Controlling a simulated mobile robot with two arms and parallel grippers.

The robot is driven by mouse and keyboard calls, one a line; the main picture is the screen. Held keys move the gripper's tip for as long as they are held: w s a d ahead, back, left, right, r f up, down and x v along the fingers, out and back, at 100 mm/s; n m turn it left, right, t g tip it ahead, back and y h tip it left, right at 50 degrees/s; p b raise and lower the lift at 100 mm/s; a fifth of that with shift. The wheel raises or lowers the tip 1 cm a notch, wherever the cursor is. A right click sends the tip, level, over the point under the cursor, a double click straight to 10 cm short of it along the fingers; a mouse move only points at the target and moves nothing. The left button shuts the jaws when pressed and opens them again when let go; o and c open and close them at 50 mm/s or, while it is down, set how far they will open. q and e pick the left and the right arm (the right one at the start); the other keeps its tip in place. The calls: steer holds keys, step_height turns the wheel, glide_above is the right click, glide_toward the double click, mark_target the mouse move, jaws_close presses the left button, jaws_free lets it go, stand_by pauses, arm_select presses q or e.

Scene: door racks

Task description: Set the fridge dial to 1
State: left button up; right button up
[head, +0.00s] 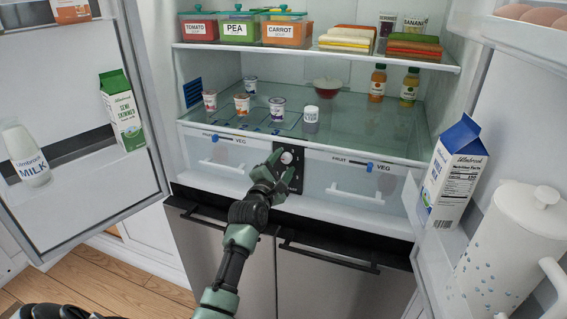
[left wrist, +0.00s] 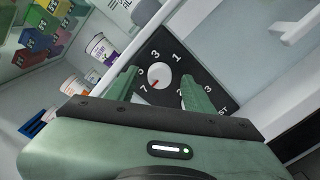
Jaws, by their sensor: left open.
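The fridge dial (head: 287,157) is a round white knob on a black panel between the two clear drawers, in the middle of the head view. A 1 stands up and right of the knob. My left gripper (head: 276,166) is open at the panel. In the left wrist view its fingers (left wrist: 160,88) lie on either side of the knob. I cannot tell whether they touch it. My right gripper is not in view.
Drawers with white handles (head: 355,194) flank the panel. Small pots (head: 278,109) stand on the glass shelf (head: 350,125) above. The open left door holds a green carton (head: 122,110). The open right door holds a blue-topped carton (head: 455,170) and a white jug (head: 510,245).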

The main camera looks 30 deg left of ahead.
arm_select(q)
steer(key=shift+w, duration=0.35)
jaws_close()
